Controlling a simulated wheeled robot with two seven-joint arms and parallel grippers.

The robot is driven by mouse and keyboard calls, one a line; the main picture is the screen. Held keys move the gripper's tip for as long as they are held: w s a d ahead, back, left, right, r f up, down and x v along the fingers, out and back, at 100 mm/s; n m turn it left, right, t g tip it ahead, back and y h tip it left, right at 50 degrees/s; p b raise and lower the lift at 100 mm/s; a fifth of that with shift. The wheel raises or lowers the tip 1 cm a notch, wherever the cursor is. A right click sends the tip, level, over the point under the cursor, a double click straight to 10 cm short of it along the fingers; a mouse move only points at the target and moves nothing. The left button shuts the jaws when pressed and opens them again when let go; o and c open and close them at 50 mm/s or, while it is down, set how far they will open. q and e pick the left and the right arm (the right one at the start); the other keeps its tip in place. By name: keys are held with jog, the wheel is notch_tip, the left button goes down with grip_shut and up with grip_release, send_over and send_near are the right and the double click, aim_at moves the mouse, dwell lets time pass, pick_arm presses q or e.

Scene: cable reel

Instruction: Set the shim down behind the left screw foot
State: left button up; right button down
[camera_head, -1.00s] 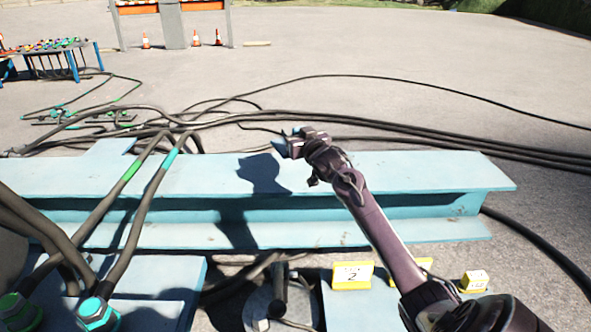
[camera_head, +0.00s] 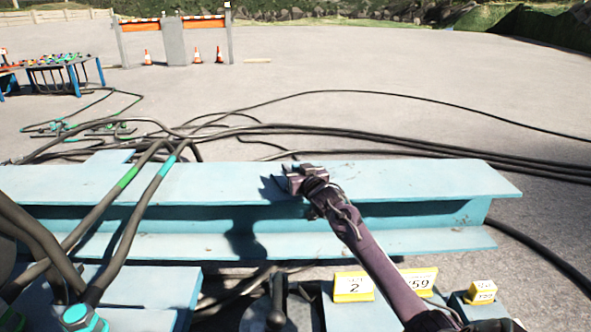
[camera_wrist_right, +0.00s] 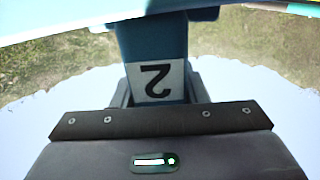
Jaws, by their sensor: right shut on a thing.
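My right gripper (camera_head: 298,170) is shut on a blue shim (camera_wrist_right: 150,45) with a white label reading 2, shown upside down in the right wrist view. In the head view the gripper appears over the top of the long light blue beam (camera_head: 420,180), with its shadow close by. I cannot tell whether the shim touches anything. A dark upright post (camera_head: 277,300) on a grey base stands at the bottom centre, on the near side of the beam; I cannot tell if it is the left screw foot. My left gripper is not in view.
Yellow number markers (camera_head: 353,287) stand on the near side of the beam. Thick dark cables (camera_head: 131,225) with green and teal bands cross the beam at left. More cables (camera_head: 400,140) lie behind it. Open paving (camera_head: 400,70) lies beyond.

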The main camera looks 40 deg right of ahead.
jog(key=c, duration=1.2)
grip_release()
jog(key=shift+c, duration=0.2)
jog(key=o, duration=0.4)
jog(key=shift+s, duration=0.15)
